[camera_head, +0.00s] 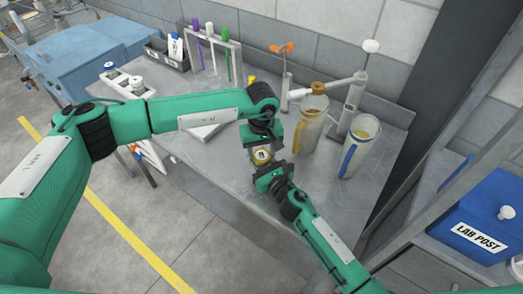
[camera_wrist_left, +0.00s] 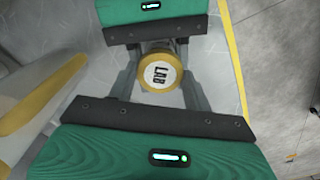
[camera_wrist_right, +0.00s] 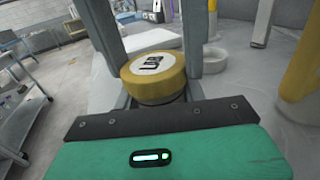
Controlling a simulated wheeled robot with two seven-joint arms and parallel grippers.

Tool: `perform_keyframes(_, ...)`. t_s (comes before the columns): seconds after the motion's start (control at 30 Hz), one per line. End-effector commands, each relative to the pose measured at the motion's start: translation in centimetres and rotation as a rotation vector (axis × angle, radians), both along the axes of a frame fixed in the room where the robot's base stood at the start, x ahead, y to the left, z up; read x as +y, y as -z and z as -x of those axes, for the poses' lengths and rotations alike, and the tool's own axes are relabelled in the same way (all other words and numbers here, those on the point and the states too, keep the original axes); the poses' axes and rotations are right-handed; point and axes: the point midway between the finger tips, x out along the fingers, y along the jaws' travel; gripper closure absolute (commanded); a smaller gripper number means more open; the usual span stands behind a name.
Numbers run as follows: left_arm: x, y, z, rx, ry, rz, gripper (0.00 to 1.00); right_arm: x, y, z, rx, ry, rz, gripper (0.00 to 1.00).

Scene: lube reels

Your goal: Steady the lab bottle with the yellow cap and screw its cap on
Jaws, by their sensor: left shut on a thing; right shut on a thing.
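The yellow cap (camera_head: 262,155) has a white disc marked LAB on top and sits between my two grippers above the table. My left gripper (camera_head: 263,146) comes down from above, its fingers shut on either side of the cap (camera_wrist_left: 158,75). My right gripper (camera_head: 268,167) comes in from the near side, shut on the lab bottle (camera_wrist_right: 160,98) just below the cap (camera_wrist_right: 153,68). Only a narrow dark band of the bottle shows under the cap; the rest is hidden. The cap looks level on it; whether it is threaded cannot be told.
A tube rack (camera_head: 216,50), black bin (camera_head: 165,55) and white tray (camera_head: 122,84) are at the back left. The front right of the table is clear.

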Motion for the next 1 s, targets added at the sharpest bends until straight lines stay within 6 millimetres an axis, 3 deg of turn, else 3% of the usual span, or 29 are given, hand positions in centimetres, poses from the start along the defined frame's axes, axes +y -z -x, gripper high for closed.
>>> perform_keyframes(0.3,-0.03,-0.04,-0.01,0.0,0.425,0.0,0.71,-0.02,0.1,0.01,0.002,0.0,0.001,1.0)
perform_keyframes(0.7,-0.04,-0.03,0.0,0.0,0.49,0.0,0.71,-0.04,0.1,0.01,0.002,0.001,0.001,1.0)
perform_keyframes(0.73,-0.04,-0.03,0.0,0.0,0.49,0.0,0.48,-0.04,0.11,0.01,0.002,0.001,0.001,1.0)
perform_keyframes(0.83,-0.04,-0.02,0.0,0.0,0.489,0.0,0.28,-0.04,0.11,0.01,0.002,0.001,0.001,1.0)
perform_keyframes(1.0,-0.1,-0.01,0.05,0.0,0.489,0.002,0.28,0.01,0.1,0.03,0.002,0.0,0.001,1.0)
